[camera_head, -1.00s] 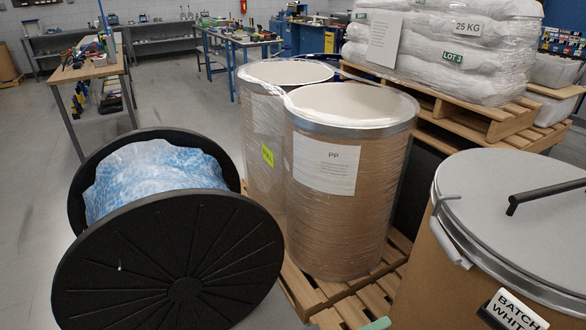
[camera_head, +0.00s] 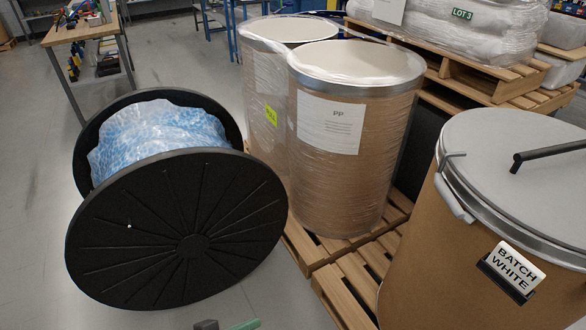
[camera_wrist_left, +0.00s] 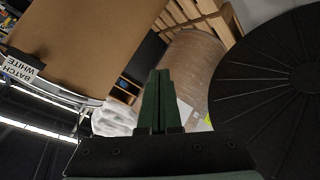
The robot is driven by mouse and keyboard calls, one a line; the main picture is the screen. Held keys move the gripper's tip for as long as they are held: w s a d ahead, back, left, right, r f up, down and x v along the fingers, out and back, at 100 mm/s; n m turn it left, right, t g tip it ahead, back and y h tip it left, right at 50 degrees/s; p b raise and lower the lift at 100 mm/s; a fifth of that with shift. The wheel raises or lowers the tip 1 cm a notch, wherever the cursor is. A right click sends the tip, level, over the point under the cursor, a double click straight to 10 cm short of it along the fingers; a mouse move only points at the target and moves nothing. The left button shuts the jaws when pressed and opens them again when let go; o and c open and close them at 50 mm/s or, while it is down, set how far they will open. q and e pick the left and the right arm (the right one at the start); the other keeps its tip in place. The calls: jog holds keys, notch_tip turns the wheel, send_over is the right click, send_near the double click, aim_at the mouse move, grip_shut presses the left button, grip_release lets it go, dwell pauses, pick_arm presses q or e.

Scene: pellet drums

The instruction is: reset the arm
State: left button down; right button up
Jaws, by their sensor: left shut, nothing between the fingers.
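My left gripper shows as a green fingertip (camera_head: 243,325) at the bottom edge of the head view, in front of the pallet. In the left wrist view its two green fingers (camera_wrist_left: 159,100) are together, with nothing between them. They are apart from the drums. The rest of the left arm is hidden below the head view. My right gripper is in neither view.
A black reel (camera_head: 190,240) with blue wrap stands at the left. Wrapped drums, one labelled PP (camera_head: 335,180), stand on a wooden pallet (camera_head: 340,290). A lidded BATCH WHITE drum (camera_head: 460,240) is close at the right. Floor at lower left is clear.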

pick_arm(q)
jog(key=s+a+f+m+y, duration=0.3)
jog(key=s+a+f, duration=0.1)
jog(key=a, duration=0.5)
jog(key=s+a+f+m+y, duration=0.3)
jog(key=s+a+f+y, duration=0.1)
jog(key=a, duration=0.6)
jog(key=w+d+n+t+h, duration=0.1)
jog(key=d+n, duration=0.3)
jog(key=d, duration=0.7)
jog(key=shift+d+n+t, duration=0.35)
jog(key=shift+n+t, duration=0.05)
jog(key=shift+r, duration=0.1)
